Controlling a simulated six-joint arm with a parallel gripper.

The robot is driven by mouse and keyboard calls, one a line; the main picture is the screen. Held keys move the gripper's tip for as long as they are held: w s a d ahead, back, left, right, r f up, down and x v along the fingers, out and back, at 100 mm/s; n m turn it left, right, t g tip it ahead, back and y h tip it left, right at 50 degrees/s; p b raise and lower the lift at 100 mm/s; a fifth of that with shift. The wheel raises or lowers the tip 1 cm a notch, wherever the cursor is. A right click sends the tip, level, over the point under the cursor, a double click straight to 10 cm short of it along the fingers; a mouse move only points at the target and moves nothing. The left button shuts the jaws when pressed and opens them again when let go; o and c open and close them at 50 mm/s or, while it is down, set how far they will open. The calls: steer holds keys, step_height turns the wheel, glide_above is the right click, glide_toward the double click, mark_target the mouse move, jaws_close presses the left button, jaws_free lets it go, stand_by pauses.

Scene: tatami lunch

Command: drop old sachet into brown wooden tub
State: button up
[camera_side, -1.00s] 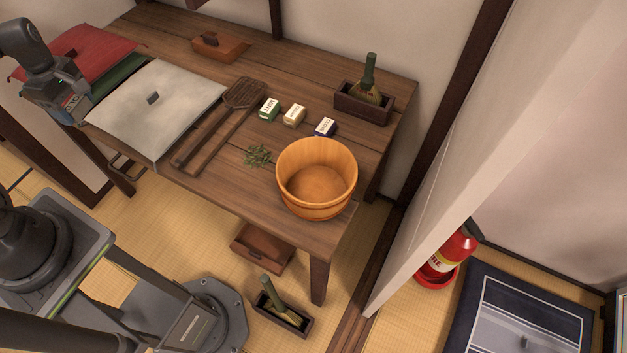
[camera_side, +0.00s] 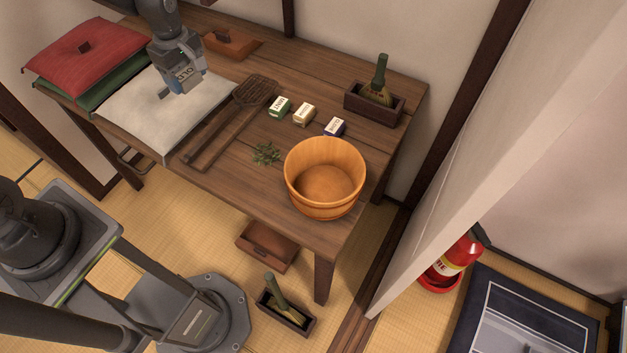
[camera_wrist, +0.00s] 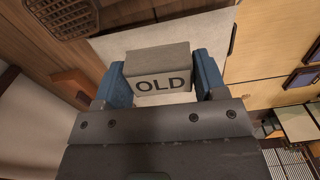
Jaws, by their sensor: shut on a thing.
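My gripper (camera_wrist: 160,82) is shut on the old sachet (camera_wrist: 158,70), a pale block marked OLD, held between its blue fingertips. In the side view my gripper (camera_side: 182,82) hangs over the white cushion (camera_side: 207,101), and the sachet (camera_side: 184,73) shows as a small pale label there. The brown wooden tub (camera_side: 325,205) stands upright at the near right corner of the table, well to the right of my gripper. The part of its inside that shows is empty.
A wire-mesh grill with handles (camera_side: 215,137) lies between the cushion and the tub. Green sprigs (camera_side: 265,153) and three small boxes (camera_side: 304,115) lie near the tub. A brush in a dark box (camera_side: 375,105) stands at the back right.

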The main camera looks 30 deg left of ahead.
steer(key=w+d+m, duration=0.2)
steer(key=d, duration=0.8)
steer(key=w+d+m, duration=0.1)
steer(key=w+d, duration=0.1)
steer(key=d, duration=0.8)
steer(key=s+d+f+m, duration=0.1)
steer(key=s+d, duration=0.1)
steer(key=d, duration=0.7)
steer(key=s+d+m, duration=0.1)
steer(key=s+d, duration=0.2)
steer(key=d, duration=0.6)
steer(key=shift+w+a+f, duration=0.1)
steer(key=shift+a+f, duration=0.05)
steer(key=shift+f, duration=1.35)
steer(key=shift+a+f, duration=0.15)
steer(key=shift+f, duration=1.3)
steer(key=o, duration=1)
steer(key=shift+r, duration=0.1)
step_height(320, 180, up, 14)
steer(key=shift+f, duration=0.15)
